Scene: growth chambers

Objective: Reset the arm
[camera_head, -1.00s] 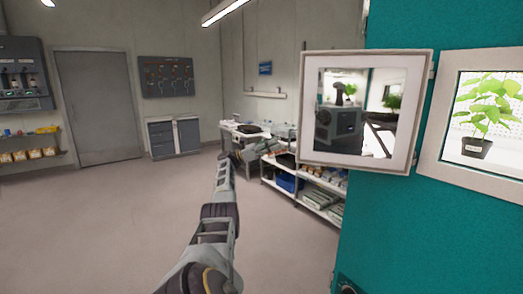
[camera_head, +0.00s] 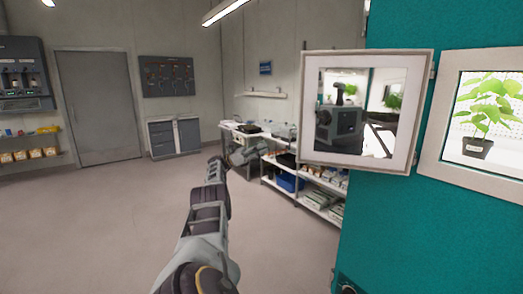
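My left arm (camera_head: 205,220) reaches up from the bottom middle of the head view and bends to the right at its far end. My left gripper (camera_head: 263,147) is small there and overlaps the cluttered bench behind it, so whether its fingers are open or shut cannot be made out. I see no object held in it.
The teal growth chamber (camera_head: 440,230) fills the right side. Its open door (camera_head: 312,60) has a window that mirrors a dark machine-like shape. A potted plant (camera_head: 477,146) stands behind another window. Benches (camera_head: 268,183) stand beyond my arm. The floor (camera_head: 90,220) at left is clear.

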